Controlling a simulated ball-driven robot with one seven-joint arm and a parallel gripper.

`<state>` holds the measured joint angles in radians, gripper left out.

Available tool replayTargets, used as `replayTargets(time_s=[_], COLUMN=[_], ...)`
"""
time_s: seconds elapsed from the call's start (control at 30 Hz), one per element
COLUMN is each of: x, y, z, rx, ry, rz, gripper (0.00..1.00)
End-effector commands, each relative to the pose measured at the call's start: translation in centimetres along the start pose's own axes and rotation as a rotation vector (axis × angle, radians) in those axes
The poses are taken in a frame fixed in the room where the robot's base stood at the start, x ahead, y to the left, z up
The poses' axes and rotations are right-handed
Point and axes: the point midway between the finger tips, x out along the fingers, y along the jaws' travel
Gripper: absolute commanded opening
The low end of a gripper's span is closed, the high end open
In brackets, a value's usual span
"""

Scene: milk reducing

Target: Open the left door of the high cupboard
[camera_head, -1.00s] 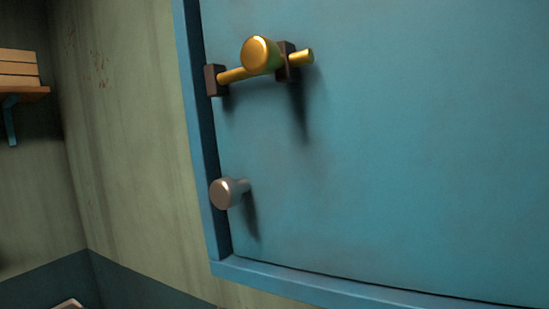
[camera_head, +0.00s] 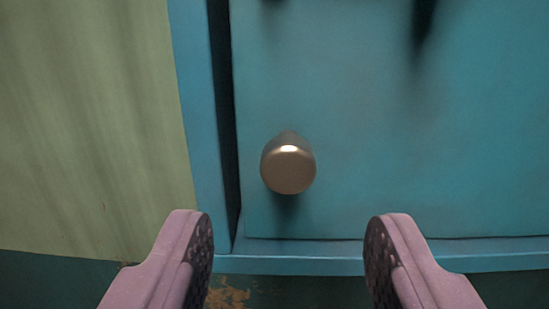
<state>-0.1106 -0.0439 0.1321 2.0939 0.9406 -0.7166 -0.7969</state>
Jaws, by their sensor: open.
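The blue cupboard door (camera_head: 370,130) fills most of the head camera view and sits closed in its frame (camera_head: 202,130), with a dark narrow gap along its left side. A round metal knob (camera_head: 288,170) stands out from the door's lower left corner. My gripper (camera_head: 288,235) is open and empty. Its two pink fingers with dark pads show at the bottom, one to the left and one to the right of the knob and a little below it in the picture. The fingers do not touch the knob. The door's gold latch is out of view; only dark shadows show at the top edge.
A greenish wall (camera_head: 85,130) lies to the left of the cupboard. The cupboard's bottom frame edge (camera_head: 300,265) runs just behind the fingertips. Below it is a dark wall band with a worn patch (camera_head: 228,292). The space around the knob is clear.

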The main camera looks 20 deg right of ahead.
Motion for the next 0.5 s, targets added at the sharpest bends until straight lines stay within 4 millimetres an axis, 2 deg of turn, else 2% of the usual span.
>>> replayTargets(time_s=[0.3,0.5], x=[5.4,6.7], y=[0.0,0.0], z=[0.1,0.0], rx=[0.003,0.002], ry=[0.0,0.002], rz=[0.0,-0.002], gripper=[0.56,0.56])
